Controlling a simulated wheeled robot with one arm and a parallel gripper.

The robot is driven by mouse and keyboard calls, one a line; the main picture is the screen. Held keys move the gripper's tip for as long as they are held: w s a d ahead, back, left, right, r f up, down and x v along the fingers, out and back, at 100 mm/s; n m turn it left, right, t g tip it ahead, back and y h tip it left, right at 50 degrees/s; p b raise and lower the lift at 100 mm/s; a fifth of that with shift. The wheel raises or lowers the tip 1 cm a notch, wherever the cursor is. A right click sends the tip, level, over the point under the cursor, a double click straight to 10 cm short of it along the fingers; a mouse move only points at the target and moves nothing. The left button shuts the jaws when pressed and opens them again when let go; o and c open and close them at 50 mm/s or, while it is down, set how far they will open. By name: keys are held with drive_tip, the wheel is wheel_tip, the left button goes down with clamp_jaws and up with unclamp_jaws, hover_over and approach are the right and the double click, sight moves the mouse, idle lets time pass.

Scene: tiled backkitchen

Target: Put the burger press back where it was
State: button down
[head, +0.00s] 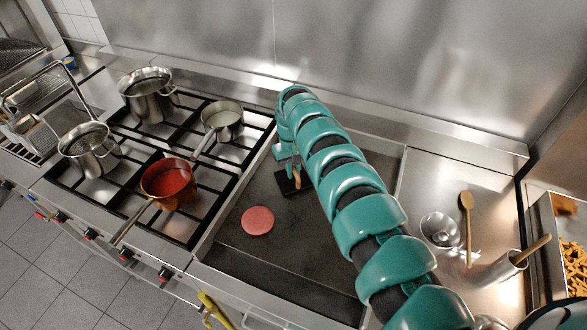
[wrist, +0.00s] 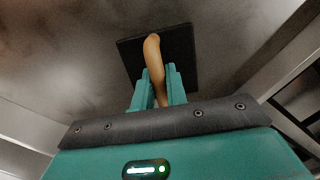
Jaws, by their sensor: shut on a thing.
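The burger press is a black square plate with a curved wooden handle. In the head view the burger press (head: 289,187) is over the middle of the dark griddle (head: 270,260), behind and to the right of a pink patty (head: 258,221). I cannot tell whether its plate touches the griddle. My gripper (head: 289,166) is above the plate, partly hidden by my teal arm. In the wrist view my gripper (wrist: 159,82) is shut on the handle, and the burger press (wrist: 182,50) shows its plate beyond the fingertips.
Left of the griddle is a stove (head: 150,150) with a copper pan of red sauce (head: 168,182) and several steel pots. The griddle's front is clear.

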drive_tip(key=shift+w+f, duration=0.1)
drive_tip(key=shift+f, duration=0.05)
drive_tip(key=c, duration=1.4)
unclamp_jaws()
drive_tip(key=shift+r, duration=0.2)
drive_tip(key=r+b, duration=0.1)
drive_tip(key=r, duration=0.2)
drive_tip(key=r+b, duration=0.2)
drive_tip(key=r, duration=0.1)
drive_tip(key=w+r+b, duration=0.1)
drive_tip(key=r+b, duration=0.1)
drive_tip(key=r, duration=0.2)
drive_tip(key=shift+w+a+r, duration=0.1)
drive_tip(key=shift+a, duration=0.2)
drive_tip(key=shift+r, duration=0.85)
